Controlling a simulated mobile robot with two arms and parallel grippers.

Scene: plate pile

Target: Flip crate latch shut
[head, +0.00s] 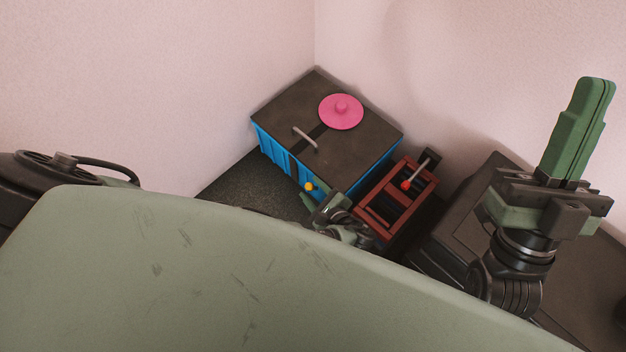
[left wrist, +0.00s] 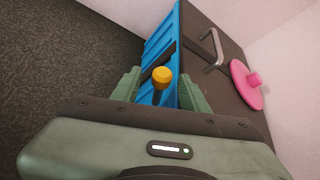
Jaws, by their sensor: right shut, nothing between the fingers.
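The blue crate (head: 283,160) stands in the corner with its dark lid (head: 292,105) lying on top. The lid bears a grey handle (head: 305,139). My left gripper (head: 313,194) is at the knob. In the left wrist view its fingers (left wrist: 160,88) are open, one on each side of the knob, with visible gaps. My right gripper (head: 588,125) is shut and empty, raised at the right, far from the crate.
A pink disc with a knob (head: 341,112) lies on the lid. A red frame (head: 383,222) with a red-tipped lever (head: 406,185) stands close to the right of the crate. A dark cabinet (head: 455,220) is further right. Walls close in behind the crate. Dark floor (head: 250,187) is free at its left.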

